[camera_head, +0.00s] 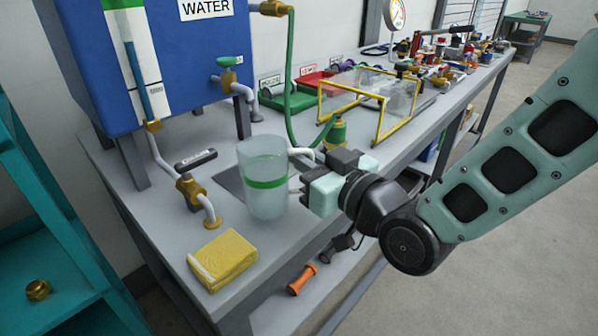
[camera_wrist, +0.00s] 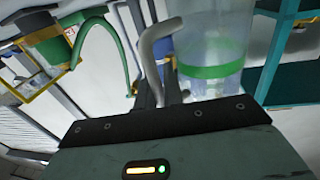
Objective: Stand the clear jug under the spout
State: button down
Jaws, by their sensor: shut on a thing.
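The clear jug (camera_head: 263,185) has a green band and a white handle. It looks upright over the front of the grey bench; I cannot tell whether its base touches the bench. My gripper (camera_head: 303,184) is at its right side, shut on the handle. The wrist view shows the jug (camera_wrist: 210,60), its handle (camera_wrist: 154,55) and my gripper (camera_wrist: 165,92). A brass tap with a green knob (camera_head: 227,61) and a downturned grey spout (camera_head: 250,100) is on the blue water tank (camera_head: 180,75). The spout is behind the jug, apart from it.
A dark recess (camera_head: 230,183) in the bench is partly hidden by the jug. A brass valve with a black lever (camera_head: 190,187) and white pipe stands left. A yellow-framed clear guard (camera_head: 375,95) stands behind my gripper.

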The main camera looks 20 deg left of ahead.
notch_tip(320, 180, up, 7)
jog(key=w+d+f+m+t+h+p, duration=0.2)
jog(key=w+d+m+t+h+p, duration=0.1)
jog(key=w+d, duration=0.7)
jog(key=w+d+f+m+t+h+p, duration=0.2)
jog(key=w+d+m+t+h+p, duration=0.15)
jog(key=w+d, duration=0.6)
jog(key=d+f+m+t+h+p, duration=0.1)
jog(key=d+f+m+h+p, duration=0.2)
jog(key=d, duration=1)
jog(key=d+f+m+t+h+p, duration=0.2)
jog(key=d+h, duration=0.4)
jog(key=d, duration=0.8)
jog(key=s+d+f+y, duration=0.1)
jog(key=s+d+f, duration=0.15)
jog(key=f, duration=0.35)
jog(key=s+d+f, duration=0.1)
jog(key=s+f, duration=0.2)
jog(key=f, duration=0.2)
jog(key=s+a+f, duration=0.1)
jog(key=s+f, duration=0.1)
jog(key=s, duration=0.3)
jog(key=s+a+f+h, duration=0.1)
jog(key=s+f, duration=0.2)
jog(key=s, duration=0.2)
jog(key=shift+s+a+f, duration=0.2)
jog(key=shift+a+f, duration=0.1)
jog(key=shift+f, duration=0.05)
jog(key=shift+m+g, duration=0.25)
